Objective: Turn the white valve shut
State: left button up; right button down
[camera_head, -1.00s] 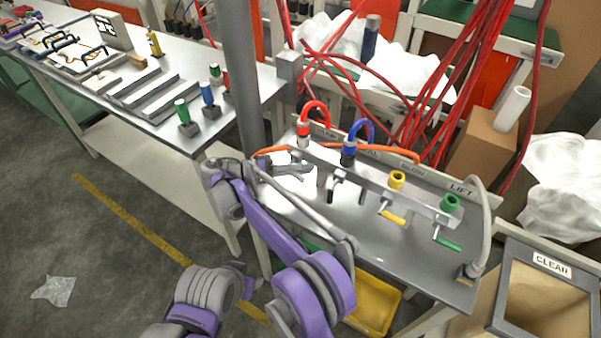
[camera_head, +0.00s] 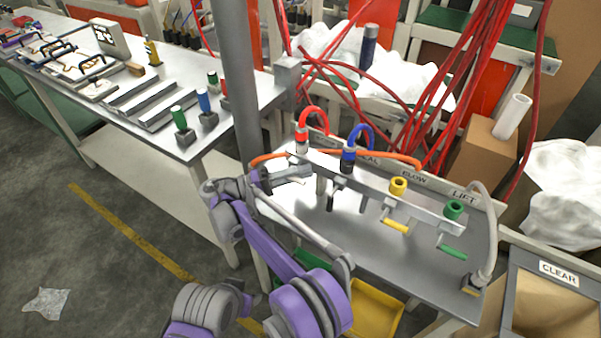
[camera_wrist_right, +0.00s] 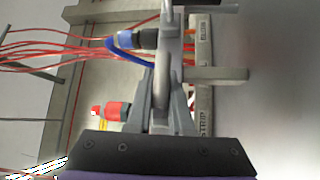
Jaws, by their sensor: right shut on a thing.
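The valve bar (camera_head: 375,182) stands on a grey metal bench. It carries red (camera_head: 302,141), blue (camera_head: 348,158), yellow (camera_head: 398,186) and green (camera_head: 454,209) couplings. My right gripper (camera_head: 303,171) is at the bar's left end, below the red coupling. In the right wrist view my right gripper (camera_wrist_right: 162,88) is shut on a pale, flat piece (camera_wrist_right: 162,55), which I take to be the white valve's handle. The fingers hide much of it, so its exact angle is unclear. A "STRIP" label (camera_wrist_right: 204,122) is beside it. My left gripper is not in view.
The black handle (camera_head: 331,196), yellow handle (camera_head: 396,226) and green handle (camera_head: 452,252) are farther right along the bar. Red hoses (camera_head: 430,110) hang behind. A grey hose (camera_head: 492,225) stands at the right end. The bench front (camera_head: 400,262) is clear.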

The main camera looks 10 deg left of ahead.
jog(key=c, duration=0.8)
grip_release()
